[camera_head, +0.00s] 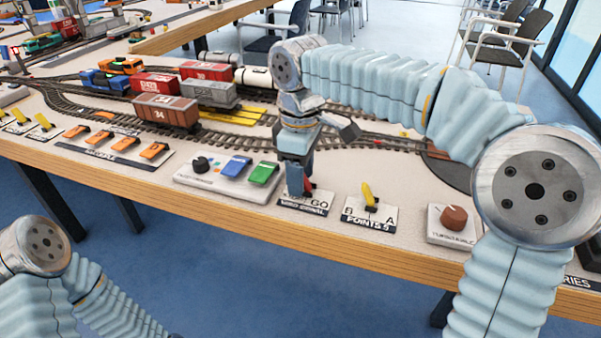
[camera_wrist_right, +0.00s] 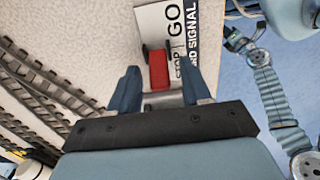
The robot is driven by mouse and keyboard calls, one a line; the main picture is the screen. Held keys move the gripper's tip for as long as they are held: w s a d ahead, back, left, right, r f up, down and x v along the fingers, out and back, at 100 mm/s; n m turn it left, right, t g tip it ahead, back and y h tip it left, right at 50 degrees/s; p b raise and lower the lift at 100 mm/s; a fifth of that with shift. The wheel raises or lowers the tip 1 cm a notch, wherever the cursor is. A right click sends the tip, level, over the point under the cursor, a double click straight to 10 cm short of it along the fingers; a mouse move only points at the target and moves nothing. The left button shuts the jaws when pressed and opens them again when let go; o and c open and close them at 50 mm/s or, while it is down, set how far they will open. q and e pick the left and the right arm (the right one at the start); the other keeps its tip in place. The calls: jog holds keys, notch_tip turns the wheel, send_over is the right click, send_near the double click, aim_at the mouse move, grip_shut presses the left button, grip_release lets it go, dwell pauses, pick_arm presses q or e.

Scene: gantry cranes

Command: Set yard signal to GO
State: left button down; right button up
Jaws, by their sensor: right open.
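The yard signal is a small white plate (camera_head: 319,200) at the table's front edge, with a dark label strip and the word GO showing. In the right wrist view, the plate (camera_wrist_right: 152,22) reads STOP and GO. Its red lever (camera_wrist_right: 159,72) leans to the STOP side. My right gripper (camera_head: 299,188) points down over the plate and hides its STOP side in the head view. In the wrist view the gripper (camera_wrist_right: 158,90) is open, with a blue finger on each side of the red lever and gaps visible. My left arm is low at the left; its small gripper (camera_wrist_right: 237,42) shows unclearly in the wrist view.
A control box (camera_head: 222,180) with a black knob and blue and green switches stands left of the signal. A POINTS 5 plate (camera_head: 369,208) with a yellow lever and a turntable knob (camera_head: 453,218) stand to the right. Tracks and wagons (camera_head: 165,111) lie behind.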

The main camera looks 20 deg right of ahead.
aim_at(309, 184)
grip_shut()
